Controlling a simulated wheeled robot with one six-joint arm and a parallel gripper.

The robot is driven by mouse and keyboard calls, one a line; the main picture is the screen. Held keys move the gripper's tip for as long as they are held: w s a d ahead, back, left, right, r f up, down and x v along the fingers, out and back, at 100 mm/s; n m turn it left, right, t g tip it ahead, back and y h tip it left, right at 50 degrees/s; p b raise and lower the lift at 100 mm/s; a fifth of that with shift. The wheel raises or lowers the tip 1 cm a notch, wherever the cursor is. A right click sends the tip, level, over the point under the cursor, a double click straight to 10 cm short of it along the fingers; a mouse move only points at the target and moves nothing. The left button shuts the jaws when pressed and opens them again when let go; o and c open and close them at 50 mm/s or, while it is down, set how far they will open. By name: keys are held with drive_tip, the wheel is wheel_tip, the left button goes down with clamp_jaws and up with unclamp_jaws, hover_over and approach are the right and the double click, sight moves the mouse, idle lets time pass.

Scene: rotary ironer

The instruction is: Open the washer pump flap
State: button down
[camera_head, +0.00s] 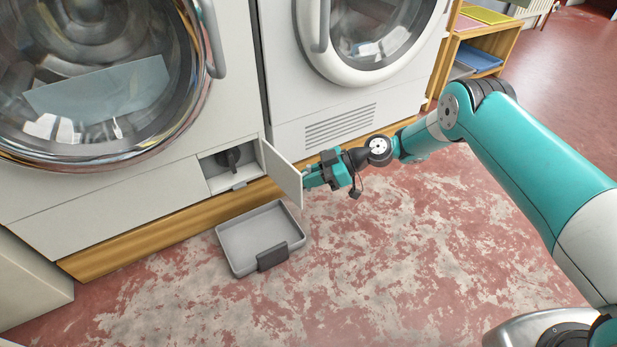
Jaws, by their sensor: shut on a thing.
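The washer (130,170) with a large round glass door stands at the left on a wooden plinth. Its pump flap (281,174), a small white panel at the lower right of the washer, is swung out to the right. Behind it the recess is uncovered, with a dark round pump knob (230,158) inside. My gripper (309,178) is at the flap's free right edge and is shut on it. The flap hides part of the fingertips.
A grey shallow tray (228,237) with a dark handle lies on the floor in front of the recess. A second white machine (345,85) with a vent grille stands to the right. A wooden shelf (484,42) is behind.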

drive_tip(key=shift+w+a+r, duration=0.2)
drive_tip(key=shift+w+r, duration=0.25)
drive_tip(key=shift+r, duration=0.15)
drive_tip(key=c, duration=1.2)
unclamp_jaws()
drive_tip(key=shift+d, duration=0.2)
drive_tip(key=p+v, duration=0.2)
drive_tip(key=v, duration=0.3)
drive_tip(key=p+v, duration=0.2)
drive_tip(key=v, duration=0.4)
drive_tip(key=p+v, duration=0.2)
drive_tip(key=v, duration=0.4)
drive_tip(key=shift+s+d+f+p, duration=0.25)
drive_tip(key=shift+f+p, duration=0.1)
drive_tip(key=shift+p, duration=0.05)
